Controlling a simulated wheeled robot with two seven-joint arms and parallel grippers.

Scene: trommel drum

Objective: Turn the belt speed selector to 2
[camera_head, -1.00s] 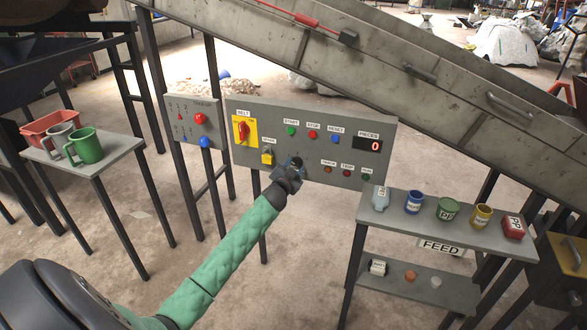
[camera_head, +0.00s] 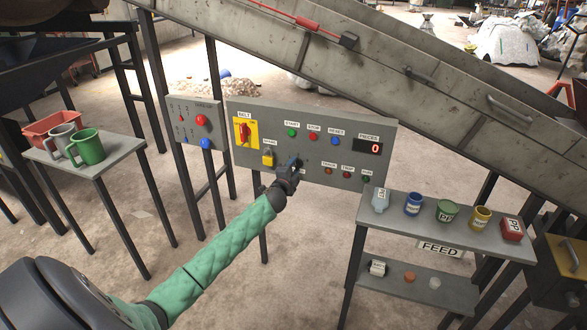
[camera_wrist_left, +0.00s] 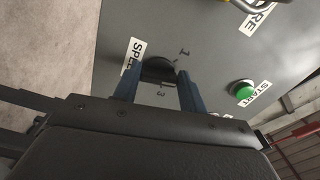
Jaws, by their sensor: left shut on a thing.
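The belt speed selector is a dark knob (camera_wrist_left: 158,68) on the grey control panel (camera_head: 235,160), beside a white SPEED label (camera_wrist_left: 132,57). The marks 1 and 3 show around it in the left wrist view; the mark 2 and the knob's pointer cannot be made out. My left gripper (camera_head: 293,165) is at the lower middle of the panel and hides the knob in the head view. In the left wrist view its two blue fingers (camera_wrist_left: 157,80) are closed on either side of the knob. My right gripper is not in view.
A green START button (camera_wrist_left: 242,90) is near the fingers. The yellow BELT switch (camera_head: 244,132), a padlock (camera_head: 268,158) and the PIECES display (camera_head: 368,147) share the panel. A shelf with containers (camera_head: 405,222) stands right; a table with mugs (camera_head: 120,155) stands left.

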